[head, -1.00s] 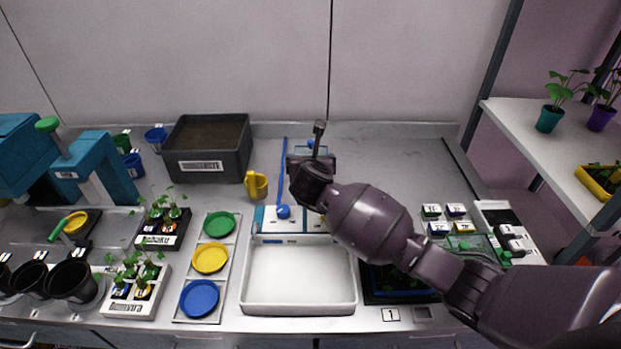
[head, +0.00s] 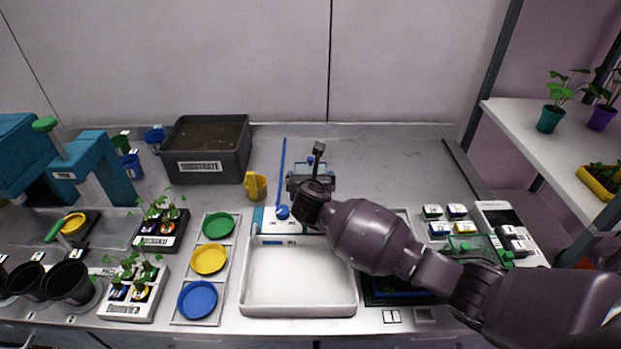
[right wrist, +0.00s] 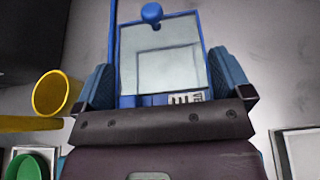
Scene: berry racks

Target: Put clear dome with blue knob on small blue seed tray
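The clear dome with a blue knob (right wrist: 151,12) shows in the right wrist view as a clear pane with blue edges (right wrist: 205,62) between my two fingers. In the head view its blue knob (head: 311,160) shows just behind my right gripper (head: 311,182), which hides most of the dome. The fingers sit at both sides of the dome, and it moves with them, so the right gripper (right wrist: 162,82) appears shut on it. A dark tray (head: 372,298) with something blue in it lies under my right forearm, mostly hidden; I cannot tell whether this is the small blue seed tray. My left gripper is not in view.
A white tray (head: 299,310) lies in front of the gripper. A blue rod (head: 282,165) and yellow cup (head: 255,186) stand left of it, with a soil bin (head: 215,169) behind. Colored dishes lie at left, small labeled pots at right. The back right counter is clear.

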